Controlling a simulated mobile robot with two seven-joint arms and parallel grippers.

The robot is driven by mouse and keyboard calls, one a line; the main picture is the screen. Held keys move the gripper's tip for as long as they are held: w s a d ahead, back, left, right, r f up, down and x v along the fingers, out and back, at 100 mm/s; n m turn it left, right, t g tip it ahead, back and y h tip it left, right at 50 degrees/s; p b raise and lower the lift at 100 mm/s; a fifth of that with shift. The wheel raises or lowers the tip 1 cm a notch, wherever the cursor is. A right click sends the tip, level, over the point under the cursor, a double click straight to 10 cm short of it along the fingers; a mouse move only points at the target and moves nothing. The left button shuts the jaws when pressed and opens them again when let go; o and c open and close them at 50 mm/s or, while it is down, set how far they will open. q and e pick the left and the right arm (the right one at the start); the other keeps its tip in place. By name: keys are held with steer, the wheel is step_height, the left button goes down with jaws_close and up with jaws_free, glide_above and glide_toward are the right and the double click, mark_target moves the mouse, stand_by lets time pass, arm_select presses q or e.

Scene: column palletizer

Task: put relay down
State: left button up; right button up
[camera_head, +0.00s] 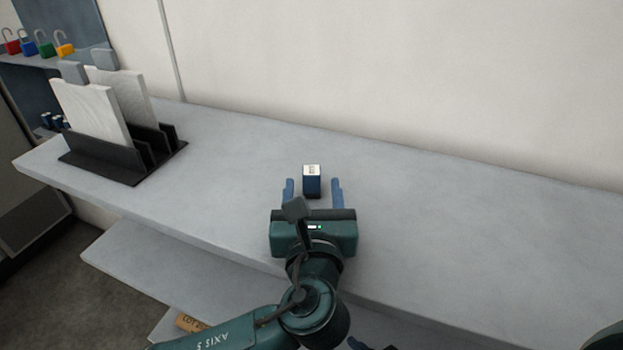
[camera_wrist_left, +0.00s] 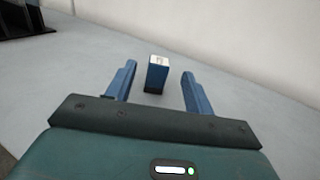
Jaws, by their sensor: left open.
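The relay (camera_head: 311,184) is a small dark blue block with a pale labelled top. It stands upright on the grey counter, and it also shows in the left wrist view (camera_wrist_left: 157,76). My left gripper (camera_head: 313,184) is open, with one blue finger on each side of the relay. There is a visible gap between each finger and the relay in the left wrist view (camera_wrist_left: 156,80). Nothing hides the top of the relay.
The grey counter (camera_head: 450,240) is clear to the right and behind the relay. A black rack (camera_head: 105,160) holding white boards stands at the left. Several coloured padlocks (camera_head: 44,43) sit on a shelf at the far left. A lower shelf (camera_head: 170,262) lies below the counter's front edge.

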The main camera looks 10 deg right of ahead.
mark_target(312, 177)
arm_select(q)
steer(key=shift+w+d+p, duration=0.1)
steer(key=shift+w+d, duration=0.1)
steer(key=shift+w, duration=0.8)
steer(key=shift+w+d+p, duration=0.1)
steer(key=shift+w+d, duration=0.05)
steer(key=shift+w, duration=0.8)
steer(key=shift+w+d+p, duration=0.1)
steer(key=shift+w+d, duration=0.1)
steer(key=shift+w, duration=0.8)
steer(key=shift+c, duration=0.5)
jaws_close()
